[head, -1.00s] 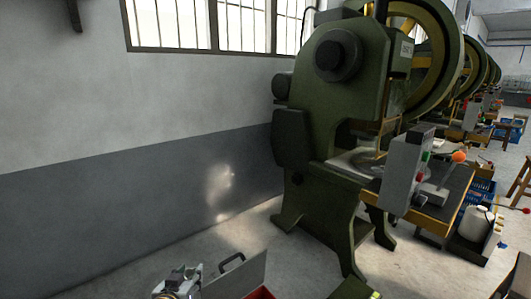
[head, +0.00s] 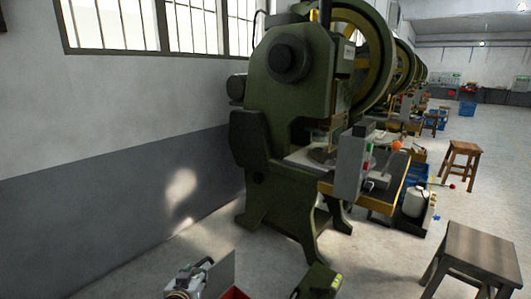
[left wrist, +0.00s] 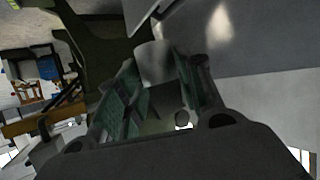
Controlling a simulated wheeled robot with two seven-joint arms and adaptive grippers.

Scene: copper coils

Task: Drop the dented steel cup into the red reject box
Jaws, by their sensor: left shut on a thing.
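My left gripper (head: 187,283) is at the bottom edge of the head view, left of the middle. In the left wrist view its two fingers are shut on a plain grey steel cup (left wrist: 153,63), held between the fingertips. I cannot make out the dent. The red reject box (head: 235,293) shows only as a small red corner at the bottom edge of the head view, just right of the gripper. Most of the box is cut off by the frame. The cup appears apart from it. My right gripper is not in view.
A grey upright panel (head: 221,273) stands close to the gripper and the red box. A dark green case (head: 318,283) is to the right. A big green press (head: 290,130) stands behind, with a wooden stool (head: 480,250) at right. Open floor lies between.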

